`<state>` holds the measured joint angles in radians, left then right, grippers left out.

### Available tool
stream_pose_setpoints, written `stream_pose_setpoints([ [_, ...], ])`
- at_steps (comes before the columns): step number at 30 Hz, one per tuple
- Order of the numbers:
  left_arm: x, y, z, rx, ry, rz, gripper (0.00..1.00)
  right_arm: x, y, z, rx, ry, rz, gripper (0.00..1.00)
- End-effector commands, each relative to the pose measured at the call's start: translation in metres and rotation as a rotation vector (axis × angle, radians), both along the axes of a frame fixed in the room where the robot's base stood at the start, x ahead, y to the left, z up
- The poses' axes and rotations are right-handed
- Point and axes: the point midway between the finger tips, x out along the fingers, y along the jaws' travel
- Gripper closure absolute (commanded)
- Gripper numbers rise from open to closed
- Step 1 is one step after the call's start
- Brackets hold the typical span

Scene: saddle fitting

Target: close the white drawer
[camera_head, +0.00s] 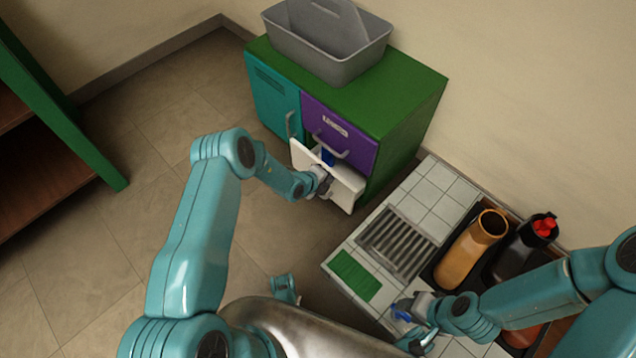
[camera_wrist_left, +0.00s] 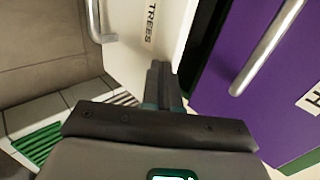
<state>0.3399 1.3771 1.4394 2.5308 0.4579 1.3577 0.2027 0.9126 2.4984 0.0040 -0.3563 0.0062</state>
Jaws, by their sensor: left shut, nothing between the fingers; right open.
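The white drawer (camera_head: 345,189) sticks out of the cabinet's lower right, below a purple drawer (camera_head: 340,137). Something blue (camera_head: 328,157) shows behind its front. My left gripper (camera_head: 324,182) is shut and empty at the drawer front, hiding part of it. In the left wrist view the white front (camera_wrist_left: 160,35) carries a label ending in "TREES" and a metal handle. My closed fingers (camera_wrist_left: 164,80) are by its edge there; I cannot tell whether they touch it. My right gripper (camera_head: 405,312) is open above the tiled counter, away from the drawer.
The green cabinet (camera_head: 410,95) has a teal door (camera_head: 272,95) on the left and a grey bin (camera_head: 335,68) on top. A tiled counter (camera_head: 430,190) holds a grate, a green mat (camera_head: 355,275) and bottles. Open floor lies left of the cabinet.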

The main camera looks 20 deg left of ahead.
Motion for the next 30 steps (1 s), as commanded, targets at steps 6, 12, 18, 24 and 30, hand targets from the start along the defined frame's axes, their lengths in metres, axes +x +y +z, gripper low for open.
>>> stream_pose_setpoints([
  [6, 0.010, -0.012, -0.001, 0.000, -0.001, -0.002, 1.00, 0.007, -0.001, -0.010, -0.004, -0.022, -0.003, 0.57],
  [12, 0.014, -0.016, 0.000, 0.000, -0.001, -0.002, 1.00, 0.009, -0.002, -0.012, -0.006, -0.031, -0.004, 0.57],
  [18, 0.015, -0.017, 0.000, 0.000, 0.000, -0.003, 1.00, 0.010, -0.002, -0.012, -0.006, -0.032, -0.004, 0.57],
  [24, 0.016, -0.016, 0.000, 0.000, 0.001, -0.003, 1.00, 0.009, -0.002, -0.012, -0.006, -0.032, -0.004, 0.57],
  [30, 0.013, -0.011, 0.001, 0.000, 0.001, -0.003, 1.00, 0.008, -0.002, -0.010, -0.005, -0.027, -0.003, 0.57],
])
